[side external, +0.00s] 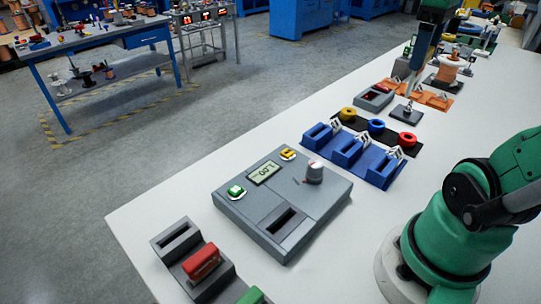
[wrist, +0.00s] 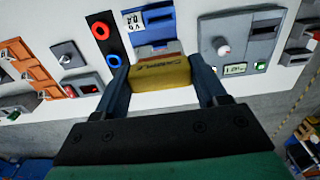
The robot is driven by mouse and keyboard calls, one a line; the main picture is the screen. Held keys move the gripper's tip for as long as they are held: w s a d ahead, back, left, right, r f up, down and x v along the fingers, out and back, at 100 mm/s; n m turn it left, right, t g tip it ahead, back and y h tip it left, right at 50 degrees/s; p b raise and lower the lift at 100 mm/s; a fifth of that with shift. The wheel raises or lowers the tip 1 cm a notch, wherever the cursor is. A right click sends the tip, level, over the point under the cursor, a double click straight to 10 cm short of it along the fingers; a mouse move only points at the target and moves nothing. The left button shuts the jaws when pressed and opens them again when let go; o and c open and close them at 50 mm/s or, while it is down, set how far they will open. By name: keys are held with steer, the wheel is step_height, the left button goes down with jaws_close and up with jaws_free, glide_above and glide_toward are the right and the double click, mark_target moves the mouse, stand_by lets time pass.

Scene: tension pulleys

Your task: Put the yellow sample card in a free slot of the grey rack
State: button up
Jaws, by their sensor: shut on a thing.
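The yellow sample card (wrist: 160,73) is between the two fingers of my gripper (wrist: 163,80) in the wrist view, with its lettered face showing. My gripper is shut on it. In the side view my gripper (side external: 417,80) is at the upper right, above the far part of the bench; I cannot make out the card there. The grey rack (side external: 219,281) is at the near left end of the bench, well away from my gripper. Its far slot (side external: 177,236) is empty. A red card (side external: 202,261) stands in the slot beside it, and a green card (side external: 252,296) shows at the frame's bottom edge.
A grey instrument box (side external: 325,205) with a knob, display and slot lies between the grey rack and a blue rack (side external: 350,157). Beside the blue rack, a black strip holds yellow, blue and red rings (side external: 376,127).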

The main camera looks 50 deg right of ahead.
steer(key=shift+r, duration=0.25)
steer(key=shift+r, duration=0.1)
steer(key=shift+r, duration=2.35)
steer(key=w+a+f, duration=0.4)
steer(key=w+a, duration=0.4)
steer(key=w, duration=0.1)
steer(key=w+a+f, duration=0.3)
steer(key=w+a, duration=0.5)
steer(key=w, duration=0.1)
steer(key=a+f, duration=0.7)
steer(key=a, duration=0.4)
steer(key=s+a+f, duration=0.1)
steer(key=a+f, duration=0.5)
steer(key=a, duration=0.6)
steer(key=shift+f, duration=0.4)
